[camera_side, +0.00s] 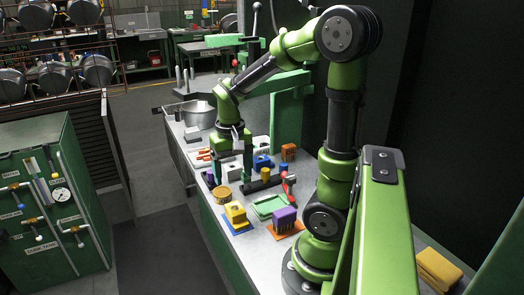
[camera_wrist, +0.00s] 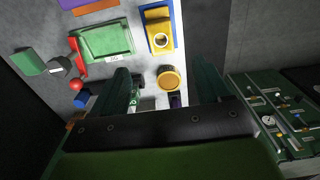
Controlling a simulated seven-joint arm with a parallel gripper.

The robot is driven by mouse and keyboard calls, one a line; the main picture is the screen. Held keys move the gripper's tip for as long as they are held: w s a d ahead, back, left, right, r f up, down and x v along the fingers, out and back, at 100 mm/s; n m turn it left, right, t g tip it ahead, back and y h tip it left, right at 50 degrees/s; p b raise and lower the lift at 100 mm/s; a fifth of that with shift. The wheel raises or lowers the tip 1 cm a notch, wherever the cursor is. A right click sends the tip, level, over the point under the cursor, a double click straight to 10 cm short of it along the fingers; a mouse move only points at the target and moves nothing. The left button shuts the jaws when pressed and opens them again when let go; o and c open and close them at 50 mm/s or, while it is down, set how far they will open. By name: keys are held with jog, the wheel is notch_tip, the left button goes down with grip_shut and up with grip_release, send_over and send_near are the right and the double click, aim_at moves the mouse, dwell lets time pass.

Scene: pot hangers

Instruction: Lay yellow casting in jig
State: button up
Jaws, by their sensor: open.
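The yellow casting (camera_side: 236,213), a block with a raised top, sits on a blue plate (camera_side: 228,225) near the bench's front edge. It also shows in the wrist view (camera_wrist: 160,40), upper middle, with a round hole or recess. A green recessed tray-like fixture (camera_side: 270,206), perhaps the jig, lies to its right; in the wrist view (camera_wrist: 105,41) it is left of the casting and looks empty. My gripper (camera_side: 232,178) is open and points down, farther along the bench than the casting. Its two fingers show apart in the wrist view (camera_wrist: 163,72), with nothing held between them.
A round orange-yellow can (camera_side: 222,195) stands between my gripper and the casting. A purple block (camera_side: 285,219) sits on an orange plate. A red-handled part (camera_side: 288,181) stands behind the green fixture. Blocks, a dark rail and a metal pot (camera_side: 199,114) crowd the far bench.

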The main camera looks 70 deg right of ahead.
aim_at(235, 210)
notch_tip(235, 210, down, 13)
jog(key=shift+s+a+f, duration=0.1)
jog(key=shift+a+f, duration=0.05)
jog(key=shift+f, duration=0.05)
dwell(0.3)
jog(key=c, duration=1.2)
jog(key=shift+r, duration=0.1)
notch_tip(235, 210, up, 9)
jog(key=s+d+n, duration=0.2)
jog(key=n, duration=0.4)
jog(key=s+d+f+n, duration=0.1)
jog(key=s+d+n, duration=0.2)
jog(key=n, duration=0.3)
jog(key=s+d+n, duration=0.2)
jog(key=n, duration=0.4)
jog(key=shift+s+d+f, duration=0.25)
jog(key=shift+s+f, duration=0.05)
